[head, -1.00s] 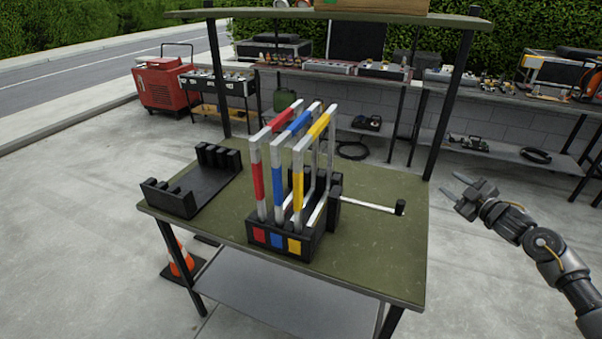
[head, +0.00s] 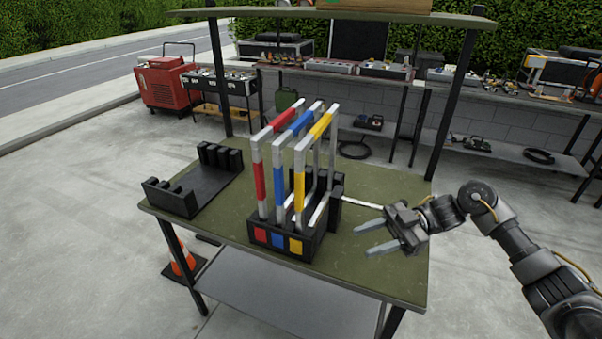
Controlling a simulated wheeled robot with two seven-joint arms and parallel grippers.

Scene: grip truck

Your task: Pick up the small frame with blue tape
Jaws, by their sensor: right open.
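The frame with blue tape (head: 278,185) stands upright in the middle slot of a black rack (head: 312,243) on the green table (head: 360,275). A frame with red tape (head: 260,182) stands to its left and a frame with yellow tape (head: 299,190) to its right. Colour squares on the rack's front match the tapes. My right gripper (head: 362,240) is open and empty, over the table's right part, to the right of the rack and apart from the frames. Its fingers point left. My left gripper is not in view.
An empty black slotted rack (head: 200,185) sits on the table's left. A white rod (head: 362,204) runs right from the rack, its end hidden behind my gripper. Posts (head: 455,105) hold a shelf above the table. An orange cone (head: 181,260) stands on the floor at left.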

